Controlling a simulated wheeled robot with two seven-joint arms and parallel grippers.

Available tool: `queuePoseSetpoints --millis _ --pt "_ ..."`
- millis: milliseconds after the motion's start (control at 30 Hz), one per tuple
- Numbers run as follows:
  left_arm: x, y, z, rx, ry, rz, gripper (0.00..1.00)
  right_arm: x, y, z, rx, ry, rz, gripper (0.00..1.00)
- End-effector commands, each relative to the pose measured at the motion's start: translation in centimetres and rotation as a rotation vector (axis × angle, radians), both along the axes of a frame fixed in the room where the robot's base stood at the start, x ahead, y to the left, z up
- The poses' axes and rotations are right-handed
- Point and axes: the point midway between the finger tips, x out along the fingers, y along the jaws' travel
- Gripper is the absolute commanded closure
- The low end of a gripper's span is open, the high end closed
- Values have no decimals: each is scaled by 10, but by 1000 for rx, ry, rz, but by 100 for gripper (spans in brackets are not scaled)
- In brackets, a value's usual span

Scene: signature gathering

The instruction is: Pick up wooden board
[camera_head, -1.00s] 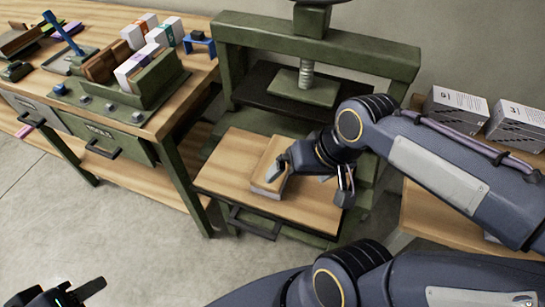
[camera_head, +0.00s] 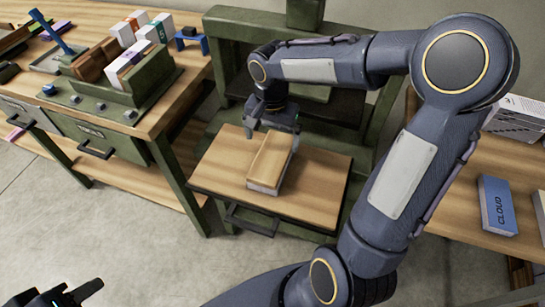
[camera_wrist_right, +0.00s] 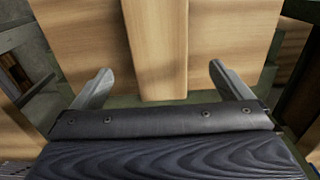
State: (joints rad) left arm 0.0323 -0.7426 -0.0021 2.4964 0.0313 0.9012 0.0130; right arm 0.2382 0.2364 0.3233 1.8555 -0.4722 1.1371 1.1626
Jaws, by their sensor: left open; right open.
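The wooden board (camera_head: 268,157) lies on top of a small pale stack (camera_head: 265,188) on the wooden shelf of the green press. In the right wrist view, the board (camera_wrist_right: 156,40) runs lengthwise between the two fingertips. My right gripper (camera_head: 269,127) is open at the board's far end, pointing down toward it. Its two fingers show spread apart on either side in the right wrist view (camera_wrist_right: 160,75). I cannot tell whether they touch the board. My left gripper (camera_head: 75,295) is open and empty at the bottom left, far from the board.
The green press (camera_head: 226,42) rises behind the shelf (camera_head: 325,190). A left workbench (camera_head: 160,120) holds a green rack (camera_head: 140,85) with several upright blocks. A right bench has a blue "CLOUD" box (camera_head: 497,205). The shelf around the stack is clear.

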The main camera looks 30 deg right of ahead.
Motion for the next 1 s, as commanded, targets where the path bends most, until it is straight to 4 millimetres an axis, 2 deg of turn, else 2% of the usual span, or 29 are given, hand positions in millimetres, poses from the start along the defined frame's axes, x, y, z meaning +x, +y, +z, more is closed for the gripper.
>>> queuePoseSetpoints --millis 400,533,733,1000 --pt "0 0 1 0 0 0 58 -4 2 -57 2 3 3 2" --pt "0 0 1 0 0 0 58 -4 2 -64 3 1 3 2" --pt "0 0 1 0 0 0 58 -4 2 -64 3 0 3 2" --pt "0 0 1 0 0 0 58 -4 2 -64 2 -1 3 37"
